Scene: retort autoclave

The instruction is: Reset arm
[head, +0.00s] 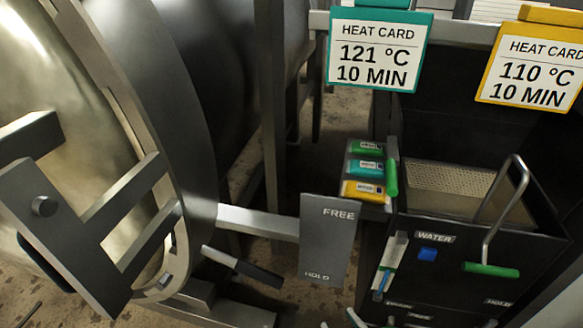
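The autoclave (190,110) fills the left side, with a dark metal rim around a brassy round face. A grey plate with forked bars (65,240) crosses that face. A lever with a dark grip (258,273) points right and slightly down, beside a grey plate marked FREE at the top and HOLD at the bottom (327,240). The lever's grip lies nearer the HOLD end. I cannot make out either of my grippers in the head view, and no hand is seen on the lever.
A black cabinet marked WATER (435,238) stands at right, with a blue button (427,254), a perforated basin (452,180) and a green-gripped handle (491,270). Teal (378,48) and yellow (532,65) heat cards hang above. A coloured cartridge block (366,170) sits between.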

